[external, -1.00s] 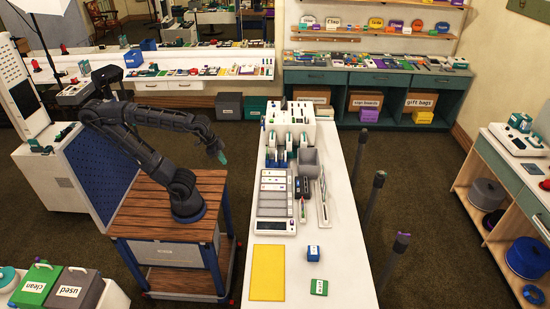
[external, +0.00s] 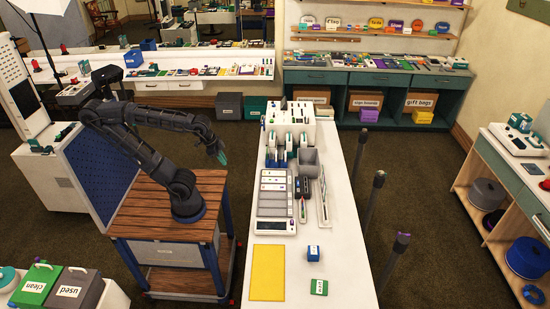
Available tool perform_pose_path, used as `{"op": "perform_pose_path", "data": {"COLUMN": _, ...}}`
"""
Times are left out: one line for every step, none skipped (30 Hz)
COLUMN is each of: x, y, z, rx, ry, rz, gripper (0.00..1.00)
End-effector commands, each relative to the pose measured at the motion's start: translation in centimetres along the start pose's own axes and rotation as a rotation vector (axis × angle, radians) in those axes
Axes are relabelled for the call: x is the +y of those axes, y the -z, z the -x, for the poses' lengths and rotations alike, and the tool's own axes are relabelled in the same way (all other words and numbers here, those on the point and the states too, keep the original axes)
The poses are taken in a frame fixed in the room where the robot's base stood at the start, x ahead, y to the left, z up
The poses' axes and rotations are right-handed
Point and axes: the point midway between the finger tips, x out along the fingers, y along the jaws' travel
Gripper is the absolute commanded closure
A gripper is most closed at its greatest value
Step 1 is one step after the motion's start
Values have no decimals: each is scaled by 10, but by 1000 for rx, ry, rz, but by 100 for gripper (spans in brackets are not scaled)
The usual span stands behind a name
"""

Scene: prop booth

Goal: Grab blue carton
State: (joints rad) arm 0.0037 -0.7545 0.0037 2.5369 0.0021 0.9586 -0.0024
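A small blue carton (external: 313,252) with a white label stands on the near part of the white counter (external: 342,222). It is right of a yellow sheet and just behind a green labelled item. My gripper (external: 220,156), with teal fingertips, hangs in the air left of the counter, well behind and above the carton and apart from it. The fingers are too small to tell whether they are open or shut. I see nothing held in them.
The yellow sheet (external: 268,272) and the green item (external: 319,287) lie near the carton. A grey sorter tray (external: 273,200), a grey bin (external: 308,162) and teal-and-white devices stand farther back. Dark posts (external: 372,205) rise right of the counter.

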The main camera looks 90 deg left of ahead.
Motion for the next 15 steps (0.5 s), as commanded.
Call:
{"op": "perform_pose_path", "data": {"x": 0, "y": 0, "z": 0, "rx": 0, "ry": 0, "rz": 0, "gripper": 78}}
{"op": "perform_pose_path", "data": {"x": 0, "y": 0, "z": 0, "rx": 0, "ry": 0, "rz": 0, "gripper": 72}}
{"op": "perform_pose_path", "data": {"x": 0, "y": 0, "z": 0, "rx": 0, "ry": 0, "rz": 0, "gripper": 65}}
{"op": "perform_pose_path", "data": {"x": 0, "y": 0, "z": 0, "rx": 0, "ry": 0, "rz": 0, "gripper": 59}}
{"op": "perform_pose_path", "data": {"x": 0, "y": 0, "z": 0, "rx": 0, "ry": 0, "rz": 0, "gripper": 53}}
{"op": "perform_pose_path", "data": {"x": 0, "y": 0, "z": 0, "rx": 0, "ry": 0, "rz": 0, "gripper": 45}}
{"op": "perform_pose_path", "data": {"x": 0, "y": 0, "z": 0, "rx": 0, "ry": 0, "rz": 0, "gripper": 39}}
{"op": "perform_pose_path", "data": {"x": 0, "y": 0, "z": 0, "rx": 0, "ry": 0, "rz": 0, "gripper": 33}}
{"op": "perform_pose_path", "data": {"x": 0, "y": 0, "z": 0, "rx": 0, "ry": 0, "rz": 0, "gripper": 25}}
{"op": "perform_pose_path", "data": {"x": 0, "y": 0, "z": 0, "rx": 0, "ry": 0, "rz": 0, "gripper": 25}}
{"op": "perform_pose_path", "data": {"x": 0, "y": 0, "z": 0, "rx": 0, "ry": 0, "rz": 0, "gripper": 25}}
{"op": "perform_pose_path", "data": {"x": 0, "y": 0, "z": 0, "rx": 0, "ry": 0, "rz": 0, "gripper": 25}}
{"op": "perform_pose_path", "data": {"x": 0, "y": 0, "z": 0, "rx": 0, "ry": 0, "rz": 0, "gripper": 25}}
{"op": "perform_pose_path", "data": {"x": 0, "y": 0, "z": 0, "rx": 0, "ry": 0, "rz": 0, "gripper": 25}}
{"op": "perform_pose_path", "data": {"x": 0, "y": 0, "z": 0, "rx": 0, "ry": 0, "rz": 0, "gripper": 25}}
